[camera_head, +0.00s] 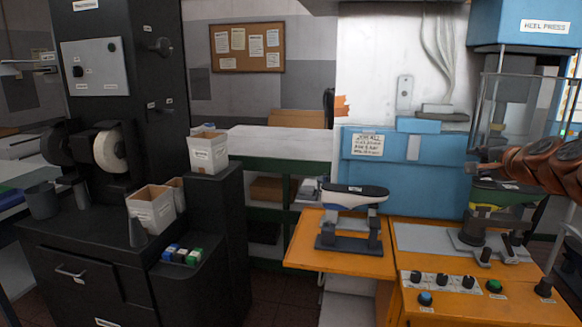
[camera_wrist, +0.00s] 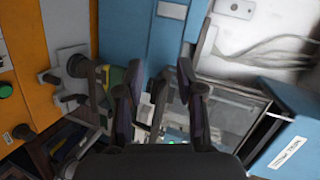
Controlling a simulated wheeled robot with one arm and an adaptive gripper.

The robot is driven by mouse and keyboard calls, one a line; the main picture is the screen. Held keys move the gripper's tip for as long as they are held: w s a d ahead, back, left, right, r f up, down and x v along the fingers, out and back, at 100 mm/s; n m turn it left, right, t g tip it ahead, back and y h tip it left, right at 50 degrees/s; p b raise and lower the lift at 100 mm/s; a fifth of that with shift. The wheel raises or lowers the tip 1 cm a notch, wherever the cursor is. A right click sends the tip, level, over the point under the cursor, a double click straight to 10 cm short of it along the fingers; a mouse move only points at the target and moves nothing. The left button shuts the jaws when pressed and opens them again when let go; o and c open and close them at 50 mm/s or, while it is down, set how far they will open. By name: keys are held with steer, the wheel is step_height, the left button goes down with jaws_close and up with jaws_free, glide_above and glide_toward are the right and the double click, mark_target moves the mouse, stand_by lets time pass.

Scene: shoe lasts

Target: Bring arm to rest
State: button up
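My arm (camera_head: 545,165), copper-brown, reaches in from the right edge in the head view, in front of the blue heel press. Its tip is small and dark there, so its fingers are hard to make out. In the wrist view my gripper (camera_wrist: 157,92) shows two dark fingers spread apart with nothing held between them. A green shoe last (camera_head: 500,192) sits on the press stand below my arm. It also shows partly behind the left finger in the wrist view (camera_wrist: 133,74). A white and dark last (camera_head: 355,194) rests on a stand on the orange shelf.
The heel press (camera_head: 525,25) has clear guard panels close to my arm. The orange console (camera_head: 455,305) carries knobs and buttons. A dark grinding machine (camera_head: 110,70) with bins stands at the left. Floor shows between the machines.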

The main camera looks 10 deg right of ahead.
steer(key=s+a+f+n+g+y, duration=0.1)
steer(key=a+f+n+g+y, duration=0.15)
steer(key=a, duration=0.85)
steer(key=s+a+f+n+g+y, duration=0.15)
steer(key=a+n, duration=0.25)
steer(key=a, duration=0.6)
steer(key=s+a+f+n+g+y, duration=0.1)
steer(key=s+a+f+n+g, duration=0.1)
steer(key=s+a+f, duration=0.3)
steer(key=s+a+f+n+g, duration=0.1)
steer(key=s+a+f+n, duration=0.15)
steer(key=a, duration=0.35)
steer(key=s+a+f+n+g, duration=0.45)
steer(key=s+f, duration=0.35)
steer(key=s, duration=0.5)
steer(key=s+f+n+g+h, duration=0.1)
steer(key=s+f+g, duration=0.1)
steer(key=s, duration=0.7)
steer(key=s+d+f+g+h, duration=0.1)
steer(key=s+f, duration=0.4)
steer(key=s, duration=0.5)
steer(key=shift+d+f+n+g+h+p, duration=0.35)
steer(key=shift+g+h, duration=0.35)
steer(key=shift+g, duration=0.15)
